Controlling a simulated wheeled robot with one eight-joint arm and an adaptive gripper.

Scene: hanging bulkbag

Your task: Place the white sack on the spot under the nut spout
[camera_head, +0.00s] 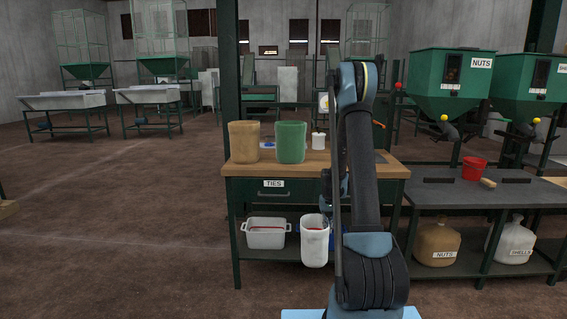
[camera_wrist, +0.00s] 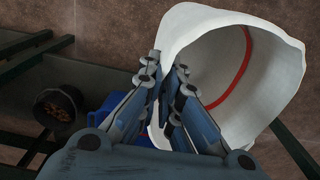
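The white sack (camera_head: 315,246) is upright with its mouth open, in front of the wooden bench's lower shelf. In the wrist view the sack (camera_wrist: 262,75) shows a red line inside. My gripper (camera_wrist: 168,68) has one finger on each side of the sack's rim wall and is shut on it. In the head view my arm hides most of the gripper. The green NUTS hopper (camera_head: 450,75) stands at the right, its spout (camera_head: 448,131) above the grey table (camera_head: 460,197). A dark bar (camera_head: 438,180) lies on the table below that spout.
The wooden bench (camera_head: 240,170) holds a tan sack (camera_head: 244,142) and a green sack (camera_head: 290,142). A red bucket (camera_head: 474,168) and a brush-like block (camera_head: 488,183) lie on the grey table. A second hopper (camera_head: 530,80) stands right. Open floor lies left.

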